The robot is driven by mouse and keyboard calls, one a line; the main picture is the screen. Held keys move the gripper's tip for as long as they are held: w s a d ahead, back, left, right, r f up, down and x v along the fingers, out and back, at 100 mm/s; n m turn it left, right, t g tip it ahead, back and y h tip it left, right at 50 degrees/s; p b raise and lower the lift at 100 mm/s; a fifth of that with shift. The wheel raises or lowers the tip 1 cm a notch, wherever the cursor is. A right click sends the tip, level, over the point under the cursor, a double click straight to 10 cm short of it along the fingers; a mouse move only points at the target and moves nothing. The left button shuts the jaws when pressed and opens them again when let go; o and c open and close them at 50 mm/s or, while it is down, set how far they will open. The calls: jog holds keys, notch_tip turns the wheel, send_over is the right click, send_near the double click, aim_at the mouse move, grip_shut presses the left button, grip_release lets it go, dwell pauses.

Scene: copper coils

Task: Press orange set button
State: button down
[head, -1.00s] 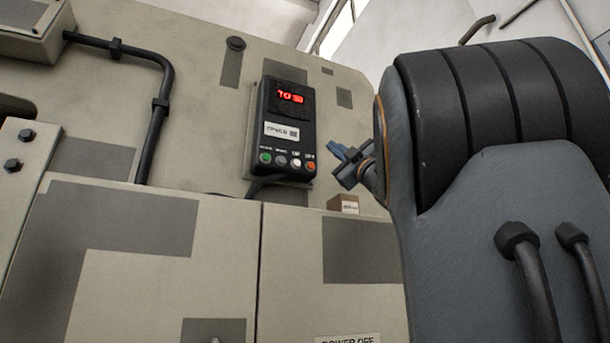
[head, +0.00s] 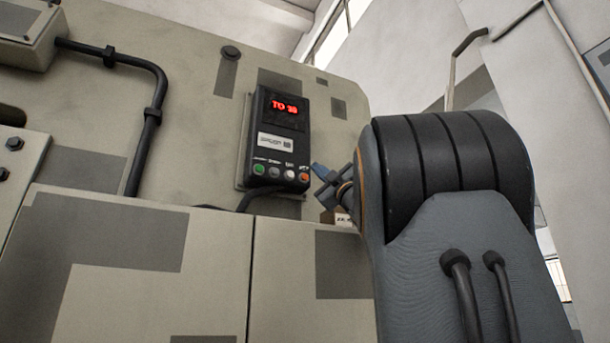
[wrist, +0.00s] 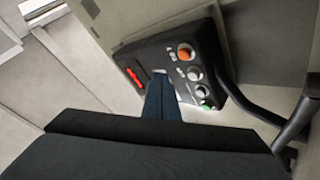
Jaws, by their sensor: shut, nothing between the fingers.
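The orange button (head: 304,178) is at the right end of the lower row on a black control box (head: 280,140) with a lit red display (head: 285,107). Green, grey and white buttons sit to its left. My gripper (head: 317,170) is shut and empty, its blue fingertips just right of the orange button and close to it in the picture. I cannot tell from the head view whether they touch. In the wrist view the shut fingers (wrist: 162,90) point at the box, left of the orange button (wrist: 185,53), with a visible gap between them in the picture.
The box is mounted on a grey-beige patched machine panel (head: 200,130). A black cable (head: 152,110) runs down the panel at left. A small brown box (head: 338,217) stands on the ledge below my gripper, partly hidden by my arm.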

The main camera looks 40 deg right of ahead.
jog(key=shift+w+d, duration=0.2)
jog(key=shift+w, duration=0.75)
jog(key=shift+w+d, duration=0.2)
jog(key=shift+w, duration=0.75)
jog(key=shift+w, duration=0.15)
dwell(0.5)
jog(key=shift+w+d, duration=0.1)
jog(key=shift+w, duration=0.1)
jog(key=shift+w+d, duration=0.1)
jog(key=shift+w, duration=0.35)
dwell(0.8)
jog(key=shift+s, duration=0.15)
jog(key=shift+s+a, duration=0.2)
jog(key=shift+s, duration=0.5)
jog(key=shift+s, duration=0.1)
jog(key=s+b, duration=0.1)
jog(key=s, duration=0.1)
jog(key=s+a+b, duration=0.1)
jog(key=s, duration=0.1)
jog(key=shift+s+a, duration=0.1)
jog(key=shift+s, duration=0.25)
